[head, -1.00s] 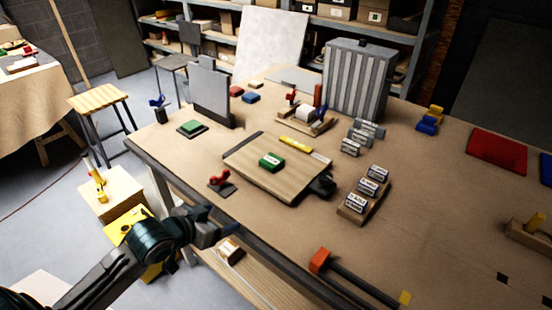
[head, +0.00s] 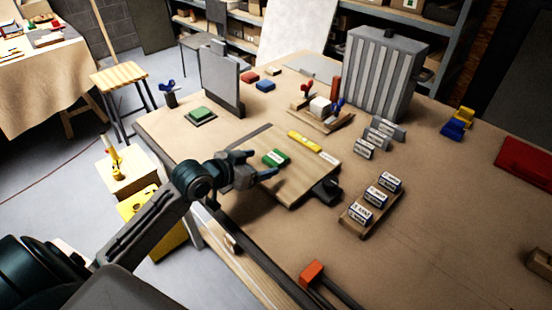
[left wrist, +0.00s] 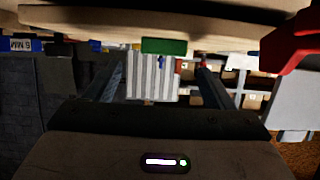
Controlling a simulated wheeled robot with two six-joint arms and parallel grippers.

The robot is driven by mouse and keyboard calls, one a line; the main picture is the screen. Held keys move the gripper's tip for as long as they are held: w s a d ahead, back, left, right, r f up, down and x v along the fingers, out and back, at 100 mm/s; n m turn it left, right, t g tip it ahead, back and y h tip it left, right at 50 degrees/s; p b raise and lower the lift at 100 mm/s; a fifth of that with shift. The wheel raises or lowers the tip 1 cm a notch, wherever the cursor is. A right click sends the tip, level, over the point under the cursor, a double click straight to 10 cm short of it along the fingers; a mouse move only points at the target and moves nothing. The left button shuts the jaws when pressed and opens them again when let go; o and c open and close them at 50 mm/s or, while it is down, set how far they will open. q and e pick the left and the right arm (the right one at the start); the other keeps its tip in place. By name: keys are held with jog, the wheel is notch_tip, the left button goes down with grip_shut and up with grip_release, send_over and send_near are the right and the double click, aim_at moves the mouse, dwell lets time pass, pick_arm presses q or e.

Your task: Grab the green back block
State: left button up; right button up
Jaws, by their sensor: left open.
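A green block (head: 276,157) with a white label lies on the wooden board (head: 300,187) in the head view. It also shows in the left wrist view (left wrist: 164,46), beyond and between my open fingers. A second green block (head: 201,113) sits on a dark pad farther back, by the upright grey panel (head: 221,80). My left gripper (head: 258,165) is open and empty, low over the board's near-left side, just short of the labelled block. My right gripper is not in view.
A yellow bar (head: 304,141) lies behind the labelled block on the board. A dark knob (head: 327,190) is at the board's right corner. A red part (left wrist: 292,45) is close at the right in the left wrist view. A labelled block rack (head: 357,217) stands to the right.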

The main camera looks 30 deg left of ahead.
aim_at(275, 158)
pick_arm(q)
jog(key=shift+w+d+f, duration=0.15)
jog(key=shift+w, duration=0.25)
jog(key=shift+w+d+f, duration=0.1)
jog(key=shift+w, duration=0.1)
jog(key=shift+w+p, duration=0.25)
jog(key=shift+p, duration=0.1)
jog(key=p+x, duration=0.1)
jog(key=x, duration=0.3)
jog(key=shift+w+p, duration=0.1)
jog(key=shift+p, duration=0.2)
jog(key=shift+w+f, duration=0.2)
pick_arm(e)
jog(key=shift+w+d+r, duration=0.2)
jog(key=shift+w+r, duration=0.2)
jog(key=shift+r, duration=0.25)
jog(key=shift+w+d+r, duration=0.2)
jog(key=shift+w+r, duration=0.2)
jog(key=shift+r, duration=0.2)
pick_arm(q)
jog(key=shift+s, duration=0.1)
jog(key=shift+c, duration=0.5)
jog(key=c, duration=1)
